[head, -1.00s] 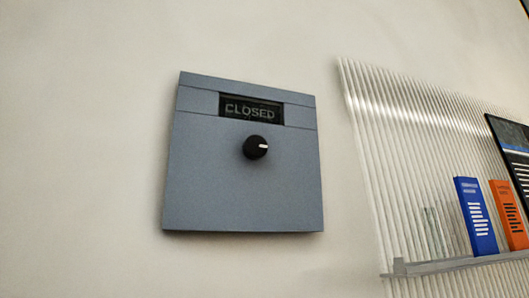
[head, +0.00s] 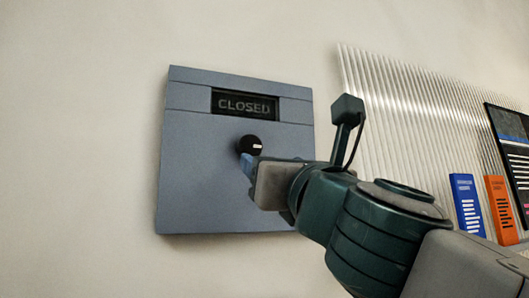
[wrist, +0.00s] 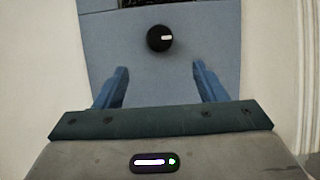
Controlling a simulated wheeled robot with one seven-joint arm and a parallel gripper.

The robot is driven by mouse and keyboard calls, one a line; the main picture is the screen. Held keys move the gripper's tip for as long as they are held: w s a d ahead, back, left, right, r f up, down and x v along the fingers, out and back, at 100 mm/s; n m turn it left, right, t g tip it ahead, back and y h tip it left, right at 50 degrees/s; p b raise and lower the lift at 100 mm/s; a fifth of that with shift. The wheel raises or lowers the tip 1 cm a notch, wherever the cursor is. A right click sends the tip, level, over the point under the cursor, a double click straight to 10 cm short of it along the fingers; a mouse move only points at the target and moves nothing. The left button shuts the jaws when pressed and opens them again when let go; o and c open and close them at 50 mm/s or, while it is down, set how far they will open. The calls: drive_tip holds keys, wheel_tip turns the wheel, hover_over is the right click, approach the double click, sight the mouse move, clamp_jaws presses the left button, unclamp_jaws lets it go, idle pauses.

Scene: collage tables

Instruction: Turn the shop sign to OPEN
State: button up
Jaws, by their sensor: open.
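The shop sign is a blue-grey panel (head: 205,185) on the wall, and its dark display window (head: 244,105) reads CLOSED. A round black knob (head: 250,145) with a white mark pointing right sits below the window. In the wrist view the knob (wrist: 160,38) is just beyond the fingertips and roughly centred between them. My gripper (wrist: 161,68) is open, with a blue finger on each side and nothing between them. In the head view my gripper (head: 249,166) is at the panel, just below the knob, and partly hides the panel's lower right.
A ribbed translucent panel (head: 390,110) is on the wall at right. A blue box (head: 467,205) and an orange box (head: 498,207) stand there beside a dark board (head: 512,150). The wall left of the sign is bare.

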sight(251, 149)
drive_tip(key=p+x, duration=0.2)
drive_tip(key=x, duration=1)
drive_tip(key=shift+w+a+f, duration=0.1)
drive_tip(key=shift+w+a, duration=0.05)
drive_tip(key=shift+w, duration=0.1)
drive_tip(key=shift+c, duration=0.4)
drive_tip(key=c, duration=0.9)
drive_tip(key=shift+a, duration=0.1)
